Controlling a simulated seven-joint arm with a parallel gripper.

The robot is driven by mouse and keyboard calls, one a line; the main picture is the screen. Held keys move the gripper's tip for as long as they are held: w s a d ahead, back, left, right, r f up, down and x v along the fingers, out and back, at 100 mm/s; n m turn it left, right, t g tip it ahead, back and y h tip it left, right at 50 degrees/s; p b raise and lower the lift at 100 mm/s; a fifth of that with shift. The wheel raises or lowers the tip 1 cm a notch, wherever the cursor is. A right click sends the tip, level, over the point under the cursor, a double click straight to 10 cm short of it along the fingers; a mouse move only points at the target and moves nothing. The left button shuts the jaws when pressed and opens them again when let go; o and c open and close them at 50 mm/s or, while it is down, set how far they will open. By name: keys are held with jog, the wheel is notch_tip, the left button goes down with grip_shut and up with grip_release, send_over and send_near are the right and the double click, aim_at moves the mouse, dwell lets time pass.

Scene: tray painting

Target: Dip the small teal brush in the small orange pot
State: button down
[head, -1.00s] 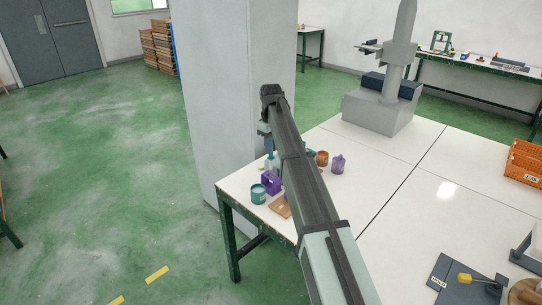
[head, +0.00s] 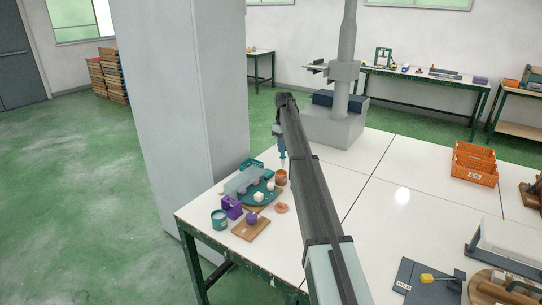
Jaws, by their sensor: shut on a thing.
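My gripper (head: 279,131) is at the far end of my arm, over the left part of the white table, small and partly hidden by the arm. It is shut on the small teal brush (head: 283,149), which hangs down roughly upright. The small orange pot (head: 281,178) stands on the table directly below the brush in the picture. The brush's lower end is close to the pot's rim; I cannot tell whether it is inside the pot or just above it.
A teal tray (head: 244,205) with pale pieces lies left of the pot. Nearby are a purple holder (head: 231,208), a teal pot (head: 219,220), a wooden board (head: 247,232) with a purple piece, and an orange lump (head: 281,208). The table's middle is clear.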

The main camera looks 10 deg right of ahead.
jog(key=w+n, duration=0.2)
jog(key=w, duration=0.1)
jog(key=shift+w+r, duration=0.1)
jog(key=shift+r, duration=0.05)
notch_tip(320, 180, down, 7)
jog(key=shift+f, duration=0.2)
dwell(0.7)
dwell(0.7)
jog(key=shift+r, duration=1.65)
jog(key=shift+r, duration=0.1)
